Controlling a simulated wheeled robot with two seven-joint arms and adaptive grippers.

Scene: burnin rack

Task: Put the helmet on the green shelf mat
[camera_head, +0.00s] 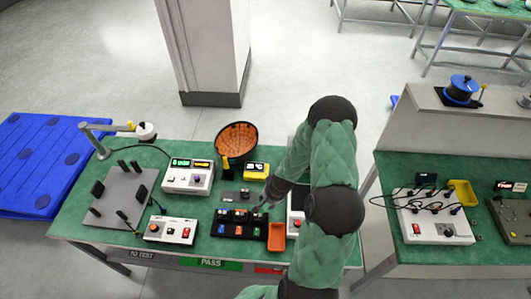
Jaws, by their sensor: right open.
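No helmet can be told for certain. A round dark shell with an orange inside (237,140) sits open side up at the table's back edge. A blue rounded object (461,88) with a dark rim sits on the grey ledge at the right. No separate green shelf mat can be made out; the worktable top (152,157) is green. My right gripper (262,207) is open, low over the black module tray (238,234) and apart from the shell and the blue object. My arm hides part of the table's right side. My left gripper is out of view.
A white power unit (188,180), a white switch box (169,232), a grey fixture plate (124,192) and an orange bin (277,237) crowd the table. A second bench at the right holds a cabled box (433,222). A pillar (207,45) stands behind. A blue pallet (40,160) lies left.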

